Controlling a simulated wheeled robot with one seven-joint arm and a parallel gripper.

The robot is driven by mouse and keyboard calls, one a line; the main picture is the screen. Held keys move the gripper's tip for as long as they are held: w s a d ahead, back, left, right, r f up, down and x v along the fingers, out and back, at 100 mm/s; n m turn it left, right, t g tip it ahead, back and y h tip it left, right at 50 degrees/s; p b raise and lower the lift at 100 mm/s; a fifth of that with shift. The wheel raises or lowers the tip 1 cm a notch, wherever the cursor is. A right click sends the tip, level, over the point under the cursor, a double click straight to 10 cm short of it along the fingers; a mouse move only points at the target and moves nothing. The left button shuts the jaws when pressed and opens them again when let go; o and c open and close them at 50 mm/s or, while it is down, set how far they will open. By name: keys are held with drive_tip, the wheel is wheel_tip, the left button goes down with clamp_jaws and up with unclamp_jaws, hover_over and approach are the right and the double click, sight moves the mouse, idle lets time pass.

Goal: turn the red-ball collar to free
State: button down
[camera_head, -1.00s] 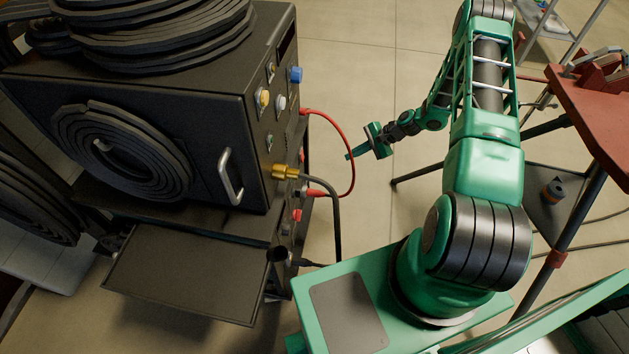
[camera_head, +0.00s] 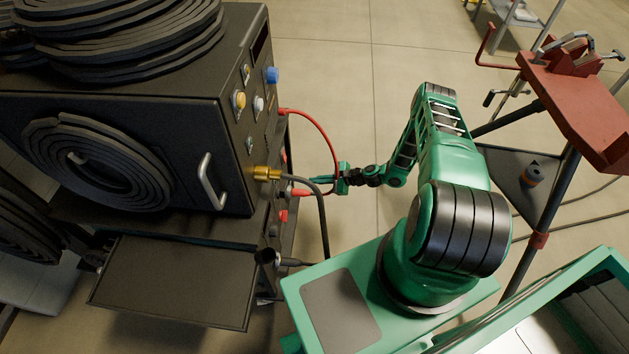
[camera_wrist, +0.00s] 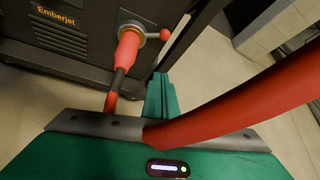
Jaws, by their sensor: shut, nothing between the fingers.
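In the wrist view a grey metal collar (camera_wrist: 132,27) surrounds a red plug (camera_wrist: 128,50) on the machine's dark panel. A short lever with a red ball (camera_wrist: 165,34) sticks out to the collar's right. In the head view my gripper (camera_head: 325,180) is beside the machine's right side, near a red plug (camera_head: 300,192). The collar and its ball cannot be made out clearly there.
A red hose (camera_wrist: 240,105) crosses close in front of the wrist camera. In the head view the red cable (camera_head: 325,140) loops by my gripper, and a black cable (camera_head: 323,225) hangs from a brass fitting (camera_head: 265,173). A red-topped stand (camera_head: 580,105) is at right.

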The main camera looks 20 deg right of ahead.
sight(290, 186)
drive_tip(key=w+a, duration=0.3)
drive_tip(key=a, duration=0.3)
drive_tip(key=shift+w, duration=0.25)
idle(0.3)
drive_tip(key=shift+r, duration=0.15)
